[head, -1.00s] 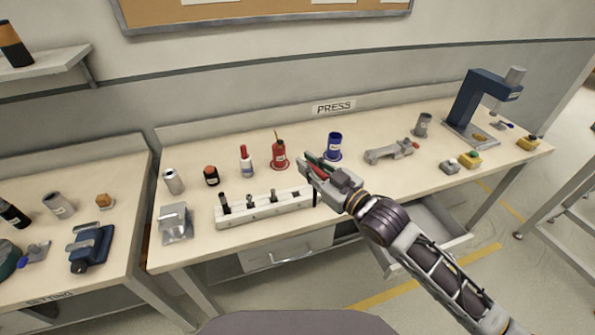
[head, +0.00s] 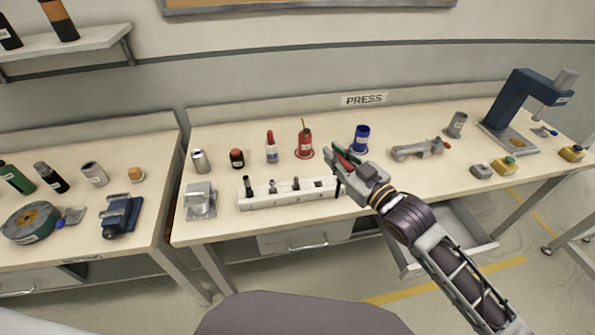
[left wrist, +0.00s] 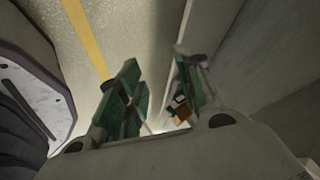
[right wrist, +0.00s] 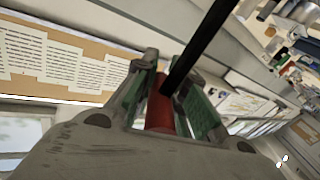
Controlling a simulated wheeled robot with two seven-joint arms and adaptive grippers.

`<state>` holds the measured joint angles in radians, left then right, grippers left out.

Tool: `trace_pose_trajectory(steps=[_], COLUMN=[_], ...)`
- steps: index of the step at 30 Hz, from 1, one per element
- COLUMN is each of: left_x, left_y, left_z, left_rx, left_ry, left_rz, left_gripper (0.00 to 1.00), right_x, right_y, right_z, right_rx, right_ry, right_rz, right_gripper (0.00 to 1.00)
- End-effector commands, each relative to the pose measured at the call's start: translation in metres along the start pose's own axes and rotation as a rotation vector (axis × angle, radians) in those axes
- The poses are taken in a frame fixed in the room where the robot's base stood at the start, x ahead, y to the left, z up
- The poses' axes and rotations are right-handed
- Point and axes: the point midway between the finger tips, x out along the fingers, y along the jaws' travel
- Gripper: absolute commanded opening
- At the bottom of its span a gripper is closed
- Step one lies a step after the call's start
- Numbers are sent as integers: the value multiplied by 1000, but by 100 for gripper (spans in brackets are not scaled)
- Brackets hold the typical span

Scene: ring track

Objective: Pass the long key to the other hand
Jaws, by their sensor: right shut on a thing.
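My right gripper (head: 342,157) is shut on the long key (right wrist: 160,114), above the front part of the press bench. The key has a red handle between the green finger pads and a long black shaft, which runs up and away in the right wrist view. In the head view, part of the red handle shows at the fingers; a dark thin part shows below them near the rack end. My left gripper (left wrist: 155,90) shows only in the left wrist view, its green-padded fingers apart with nothing held between them, over the floor.
A white rack (head: 292,198) with several dark posts stands on the press bench (head: 225,226), below and left of my right gripper. A red can (head: 304,145), a blue container (head: 360,140) and a grey fixture (head: 415,151) stand behind. An open drawer (head: 450,245) sticks out below.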

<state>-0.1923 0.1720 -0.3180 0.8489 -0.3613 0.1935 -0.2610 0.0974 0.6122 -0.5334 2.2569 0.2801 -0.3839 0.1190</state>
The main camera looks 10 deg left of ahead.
Motion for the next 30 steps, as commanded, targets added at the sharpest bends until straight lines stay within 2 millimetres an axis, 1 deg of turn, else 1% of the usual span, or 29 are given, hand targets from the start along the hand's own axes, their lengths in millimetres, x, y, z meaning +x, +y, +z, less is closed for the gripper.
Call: trace_pose_trajectory(steps=[1, 5, 6, 10, 14, 18, 23, 27, 30], left_x=[3, 8, 9, 8, 3, -7, -26, -49, -67], left_y=[-9, -28, -33, -48, -57, -64, -65, -60, -54], left_z=[-16, -59, -72, -117, -163, -211, -266, -310, -338], left_rx=[47, 176, 216, 350, 490, 648, 837, 1010, 1134], left_ry=[44, 158, 195, 313, 437, 574, 743, 899, 1012], left_rz=[-12, -41, -50, -82, -117, -157, -209, -259, -295], left_gripper=[35, 35, 35, 35, 35, 35, 35, 35, 35], right_x=[0, 0, 0, 0, 0, 0, 0, 0, 0], right_y=[0, 0, 0, 0, 0, 0, 0, 0, 0], right_z=[0, 0, 0, 0, 0, 0, 0, 0, 0], right_rx=[0, 0, 0, 0, 0, 0, 0, 0, 0], right_ry=[1, 1, 1, 1, 1, 1, 1, 1, 1], right_rz=[0, 0, 0, 0, 0, 0, 0, 0, 0], right_gripper=[0, 0, 0, 0, 0, 0, 0, 0, 0])
